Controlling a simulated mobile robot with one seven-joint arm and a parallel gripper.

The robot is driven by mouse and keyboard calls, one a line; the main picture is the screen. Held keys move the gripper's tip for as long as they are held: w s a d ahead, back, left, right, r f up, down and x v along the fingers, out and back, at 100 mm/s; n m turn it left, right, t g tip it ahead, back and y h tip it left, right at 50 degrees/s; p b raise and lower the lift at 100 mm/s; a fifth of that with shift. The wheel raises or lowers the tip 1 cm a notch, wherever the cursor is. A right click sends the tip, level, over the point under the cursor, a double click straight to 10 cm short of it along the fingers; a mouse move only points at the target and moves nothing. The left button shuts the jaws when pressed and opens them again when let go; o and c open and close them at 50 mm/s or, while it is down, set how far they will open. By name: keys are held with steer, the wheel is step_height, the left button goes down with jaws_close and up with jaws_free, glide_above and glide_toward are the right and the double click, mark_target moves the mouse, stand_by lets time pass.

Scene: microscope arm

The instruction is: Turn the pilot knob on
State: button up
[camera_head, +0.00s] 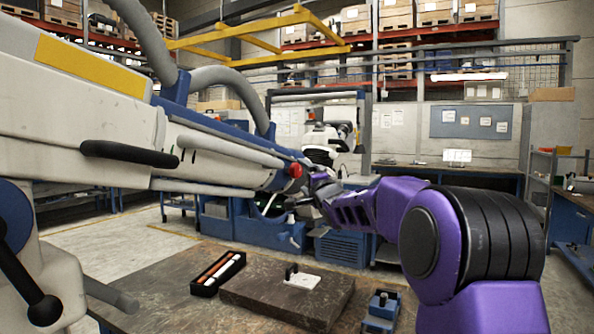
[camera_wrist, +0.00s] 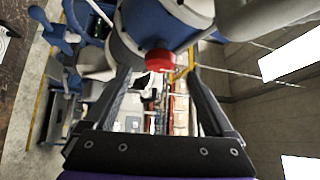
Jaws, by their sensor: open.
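A red round knob (camera_head: 295,170) sits near the right end of the large white-and-blue microscope arm (camera_head: 215,140); it looks like the pilot knob. My gripper (camera_wrist: 159,82) is open, with one finger on each side of the knob in the picture. The knob shows beyond the fingertips, and I cannot tell whether they touch it. In the head view my gripper (camera_head: 310,192) is small and dark, just right of and below the knob.
Below is a table with a stone slab (camera_head: 290,300) bearing a white plate, a black tray (camera_head: 218,272) with pens, and a small blue device (camera_head: 382,308). The microscope arm with a black handle (camera_head: 130,154) fills the left. Blue carts (camera_head: 255,228) stand behind.

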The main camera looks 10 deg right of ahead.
mark_target(298, 173)
steer(key=p+x, duration=0.1)
steer(key=x, duration=0.5)
steer(key=shift+w, duration=0.35)
steer(key=c, duration=1.4)
